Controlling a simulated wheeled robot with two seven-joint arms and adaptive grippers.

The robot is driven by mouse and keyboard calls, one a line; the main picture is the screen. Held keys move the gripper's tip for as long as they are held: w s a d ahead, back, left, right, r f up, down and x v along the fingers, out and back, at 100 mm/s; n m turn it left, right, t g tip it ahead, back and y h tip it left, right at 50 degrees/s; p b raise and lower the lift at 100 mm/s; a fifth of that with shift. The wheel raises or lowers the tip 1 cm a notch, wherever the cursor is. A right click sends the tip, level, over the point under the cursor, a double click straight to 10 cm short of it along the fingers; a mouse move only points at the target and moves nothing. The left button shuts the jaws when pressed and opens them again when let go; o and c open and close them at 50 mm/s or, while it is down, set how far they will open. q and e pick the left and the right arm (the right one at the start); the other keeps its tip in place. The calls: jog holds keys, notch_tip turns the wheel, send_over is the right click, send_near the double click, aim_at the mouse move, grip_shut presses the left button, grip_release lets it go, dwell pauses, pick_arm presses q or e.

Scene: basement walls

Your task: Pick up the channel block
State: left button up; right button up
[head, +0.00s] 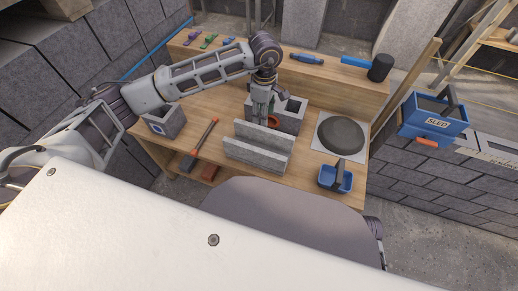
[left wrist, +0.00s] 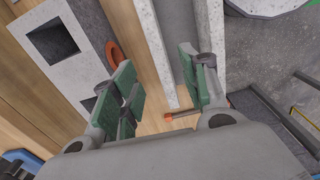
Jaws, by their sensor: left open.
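The channel block (head: 256,158) is a grey concrete piece with two long parallel walls and a trough between them. It lies on the wooden workbench (head: 330,92). My left gripper (head: 262,112) is open and points down over its far wall. In the left wrist view the open fingers (left wrist: 158,70) stand either side of one wall of the channel block (left wrist: 153,45). One finger is over the trough, the other over the gap beside the hollow block. I cannot tell how deep the fingertips reach. My right gripper is not in view.
A hollow block (head: 290,117) stands close behind the channel block and also shows in the left wrist view (left wrist: 62,75). A square block (head: 165,121) is further left.

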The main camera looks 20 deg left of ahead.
aim_at(264, 129)
pick_arm(q)
notch_tip(264, 129, down, 4)
jog(key=shift+r+b, duration=0.15)
jog(key=shift+b, duration=0.15)
jog(key=shift+f, duration=0.7)
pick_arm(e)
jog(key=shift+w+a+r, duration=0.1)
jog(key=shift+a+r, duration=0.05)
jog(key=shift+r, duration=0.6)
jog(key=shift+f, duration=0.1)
pick_arm(q)
jog(key=shift+f, duration=0.45)
notch_tip(264, 129, down, 4)
jog(key=shift+w+d+f+b, duration=0.1)
jog(key=shift+w+b, duration=0.05)
jog(key=shift+b, duration=0.65)
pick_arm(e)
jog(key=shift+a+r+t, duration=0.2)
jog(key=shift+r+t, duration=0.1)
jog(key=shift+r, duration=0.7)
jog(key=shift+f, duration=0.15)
